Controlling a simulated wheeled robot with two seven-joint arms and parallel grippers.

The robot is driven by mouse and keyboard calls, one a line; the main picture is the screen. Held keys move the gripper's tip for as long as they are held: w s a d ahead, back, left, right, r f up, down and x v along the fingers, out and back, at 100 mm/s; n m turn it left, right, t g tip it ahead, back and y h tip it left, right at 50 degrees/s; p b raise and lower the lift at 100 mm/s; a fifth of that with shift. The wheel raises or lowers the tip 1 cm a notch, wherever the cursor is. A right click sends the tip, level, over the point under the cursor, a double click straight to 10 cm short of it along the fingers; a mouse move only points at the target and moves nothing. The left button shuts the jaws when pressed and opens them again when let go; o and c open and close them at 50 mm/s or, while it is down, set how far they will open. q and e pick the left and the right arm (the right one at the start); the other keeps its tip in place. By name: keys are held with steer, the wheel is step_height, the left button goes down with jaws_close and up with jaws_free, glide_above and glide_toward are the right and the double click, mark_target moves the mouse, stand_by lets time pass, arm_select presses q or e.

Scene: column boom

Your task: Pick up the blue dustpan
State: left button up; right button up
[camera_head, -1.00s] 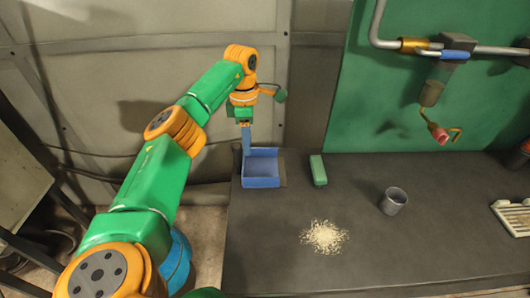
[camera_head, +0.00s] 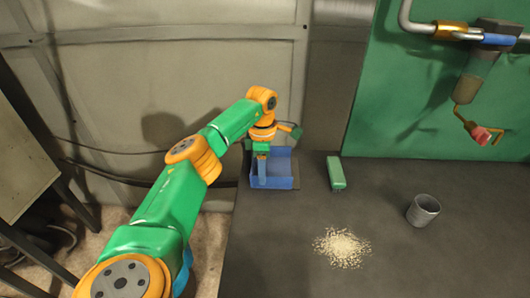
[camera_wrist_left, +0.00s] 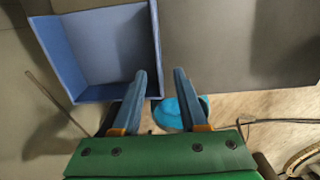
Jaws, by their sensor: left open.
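The blue dustpan (camera_head: 284,171) is an open, box-like pan at the back left of the dark table. My left gripper (camera_head: 261,176) overlaps it in the head view and hides part of its left side. In the left wrist view the dustpan (camera_wrist_left: 104,48) fills the upper left. There the open fingers of my left gripper (camera_wrist_left: 160,72) appear to either side of the pan's right wall, with nothing gripped. I cannot tell how deep the fingers reach or whether they touch the wall. My right gripper is not in view.
A green block (camera_head: 336,172) stands right of the dustpan. A grey cup (camera_head: 423,210) stands further right, and a pile of pale crumbs (camera_head: 342,247) lies in front. A pipe with a red-handled part (camera_head: 481,134) hangs on the green wall panel.

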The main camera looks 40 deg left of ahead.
mark_target(263, 187)
arm_select(q)
step_height(263, 187, down, 3)
steer(key=shift+s+r, duration=0.1)
steer(key=shift+r, duration=0.1)
steer(key=shift+f, duration=0.3)
jaws_close()
stand_by(1.0)
